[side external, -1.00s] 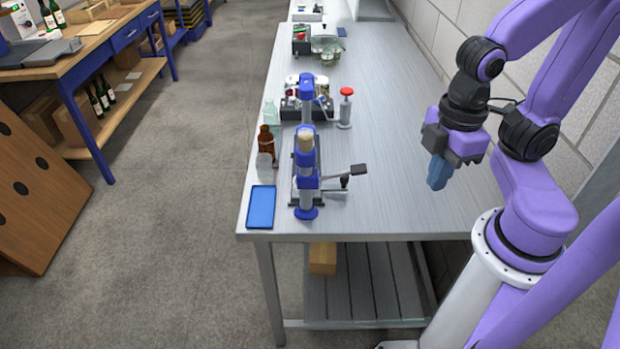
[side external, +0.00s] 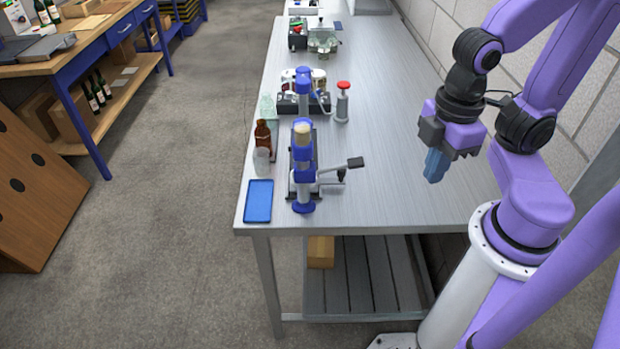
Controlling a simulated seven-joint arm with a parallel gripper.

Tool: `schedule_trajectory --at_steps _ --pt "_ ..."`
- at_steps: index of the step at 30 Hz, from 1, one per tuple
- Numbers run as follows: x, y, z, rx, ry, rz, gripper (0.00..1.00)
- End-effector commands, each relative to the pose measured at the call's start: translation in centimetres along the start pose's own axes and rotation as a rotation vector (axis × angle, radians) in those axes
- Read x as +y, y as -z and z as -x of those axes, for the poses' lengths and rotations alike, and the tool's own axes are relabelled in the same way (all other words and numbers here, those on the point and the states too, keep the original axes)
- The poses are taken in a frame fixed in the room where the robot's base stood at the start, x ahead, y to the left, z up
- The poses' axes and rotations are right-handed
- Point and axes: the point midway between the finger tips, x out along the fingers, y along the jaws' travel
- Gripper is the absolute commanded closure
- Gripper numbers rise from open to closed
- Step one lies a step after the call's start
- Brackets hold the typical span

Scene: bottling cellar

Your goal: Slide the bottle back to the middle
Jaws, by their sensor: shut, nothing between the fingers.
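A brown glass bottle (side external: 263,138) stands upright near the left edge of the metal bench (side external: 385,120). A clear vessel (side external: 261,161) stands just in front of it, and a pale green clear bottle (side external: 267,108) stands just behind it. Which of these is the task's bottle I cannot tell. My gripper (side external: 436,166) has blue fingers, shut and empty, pointing down over the right side of the bench. It is well to the right of the bottles and apart from everything on the bench.
A blue and silver lever device (side external: 303,165) stands between my gripper and the bottles, its handle (side external: 354,162) reaching right. A blue tray (side external: 258,201) lies at the front left corner. A red-topped device (side external: 343,102) stands farther back. The bench's right half is mostly clear.

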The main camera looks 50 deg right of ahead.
Motion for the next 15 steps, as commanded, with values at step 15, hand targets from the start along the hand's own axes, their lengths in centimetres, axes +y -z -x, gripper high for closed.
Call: schedule_trajectory --at_steps 15 --pt "7.5 4.9 0.3 -0.015 -0.004 0.165 0.49"
